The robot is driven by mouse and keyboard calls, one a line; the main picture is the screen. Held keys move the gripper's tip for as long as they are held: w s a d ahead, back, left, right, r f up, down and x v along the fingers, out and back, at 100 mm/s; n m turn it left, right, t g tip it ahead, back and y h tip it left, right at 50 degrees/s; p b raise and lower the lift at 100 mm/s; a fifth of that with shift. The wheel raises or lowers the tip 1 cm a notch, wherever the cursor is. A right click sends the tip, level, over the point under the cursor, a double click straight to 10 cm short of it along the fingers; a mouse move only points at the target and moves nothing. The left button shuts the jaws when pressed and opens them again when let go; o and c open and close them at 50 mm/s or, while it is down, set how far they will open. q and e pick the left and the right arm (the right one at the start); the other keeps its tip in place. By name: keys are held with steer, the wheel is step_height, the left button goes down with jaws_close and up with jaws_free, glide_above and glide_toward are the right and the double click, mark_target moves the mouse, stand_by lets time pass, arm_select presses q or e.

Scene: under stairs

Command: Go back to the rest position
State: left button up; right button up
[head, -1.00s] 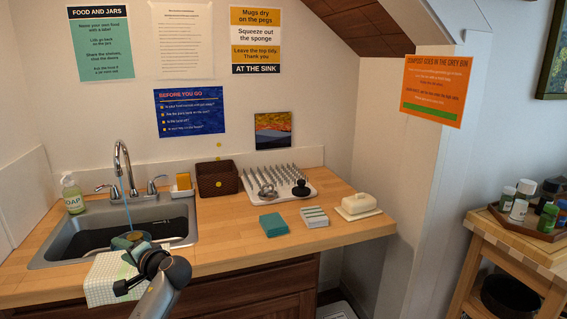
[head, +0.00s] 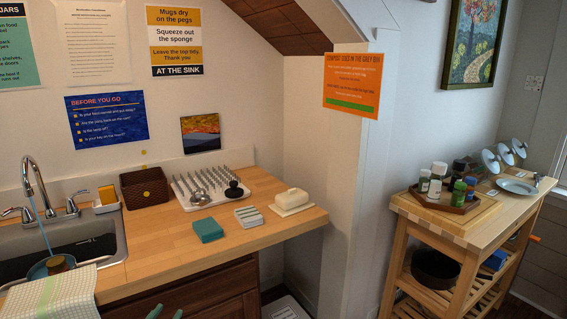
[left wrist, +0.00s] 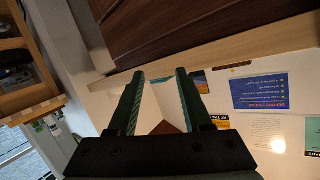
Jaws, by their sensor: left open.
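My left gripper (head: 166,313) shows only as two green fingertips at the bottom edge of the head view, in front of the dark wood cabinet. In the left wrist view its two green fingers (left wrist: 160,98) stand apart with nothing between them. The wrist picture is tilted; past the fingers it shows the cabinet, the counter edge and the wall. My right gripper is in neither view.
The wooden counter (head: 150,255) runs above the cabinet (head: 215,293), with its front edge close to my left gripper. A checkered towel (head: 58,298) hangs by the sink (head: 100,243). A wooden cart (head: 465,228) stands at the right.

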arm_select(q)
steer(key=s+d+f+g, duration=0.1)
steer(key=s+d+f, duration=0.3)
steer(key=s, duration=0.6)
steer(key=s+d+f+g+h, duration=0.1)
steer(key=s+d+f+g, duration=0.1)
steer(key=s+f, duration=0.4)
steer(key=s+d+f+n+g+h, duration=0.1)
steer(key=s+d+f, duration=0.4)
steer(key=s, duration=1)
steer(key=shift+s+d+f+g, duration=0.15)
steer(key=shift+d+f+g, duration=0.15)
steer(key=shift+f+g, duration=0.35)
